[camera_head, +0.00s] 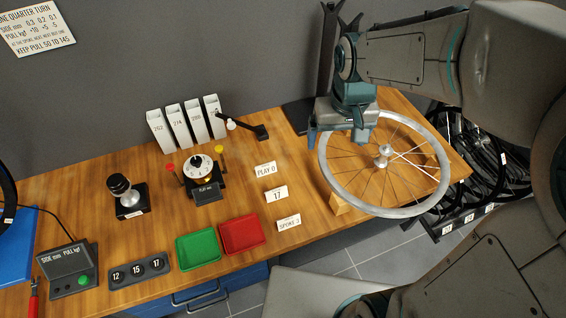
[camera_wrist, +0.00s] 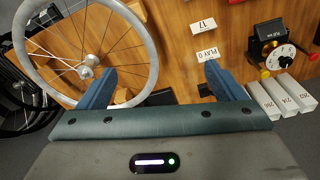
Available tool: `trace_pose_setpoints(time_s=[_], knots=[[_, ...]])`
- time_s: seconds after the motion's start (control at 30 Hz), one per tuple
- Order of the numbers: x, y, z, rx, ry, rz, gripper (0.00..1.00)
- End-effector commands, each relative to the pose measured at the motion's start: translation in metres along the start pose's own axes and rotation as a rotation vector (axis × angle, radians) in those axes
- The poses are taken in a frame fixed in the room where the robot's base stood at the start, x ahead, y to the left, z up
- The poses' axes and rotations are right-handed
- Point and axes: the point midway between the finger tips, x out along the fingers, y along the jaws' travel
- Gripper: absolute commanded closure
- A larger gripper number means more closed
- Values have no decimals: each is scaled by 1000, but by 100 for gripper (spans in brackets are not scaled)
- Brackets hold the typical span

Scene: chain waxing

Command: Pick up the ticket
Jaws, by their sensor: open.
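Three small white cards lie in a column on the wooden bench: "PLAY 0" (camera_head: 265,170), "17" (camera_head: 276,194) and one that reads like "SPOKE 3" (camera_head: 289,223). I cannot tell which of them is called the ticket. In the wrist view the "PLAY 0" card (camera_wrist: 208,54) lies just beyond the right finger, with the "17" card (camera_wrist: 203,26) farther off. My gripper (camera_head: 338,135) is open and empty, above the bench at the wheel's upper left edge, to the right of the cards.
A spoked wheel (camera_head: 337,190) lies under and right of my gripper. Green (camera_head: 197,245) and red (camera_head: 242,235) trays, a dial gauge (camera_head: 203,178) and several white upright holders (camera_head: 174,127) stand left of the cards. Bare bench surrounds the cards.

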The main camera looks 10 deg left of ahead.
Motion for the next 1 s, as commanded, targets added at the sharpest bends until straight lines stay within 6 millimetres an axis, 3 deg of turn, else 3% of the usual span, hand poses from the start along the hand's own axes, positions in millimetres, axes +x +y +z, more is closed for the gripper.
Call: trace_pose_setpoints(time_s=[0.03, 0.2, 0.3, 0.5, 1.0], knots=[[41, -20, -11, -48, -23, -4, 11], [111, -74, -38, -161, -74, -7, 11], [141, -99, -46, -207, -93, -6, 11], [170, -124, -52, -252, -113, -3, 11], [249, -124, -44, -255, -115, -2, 11]])
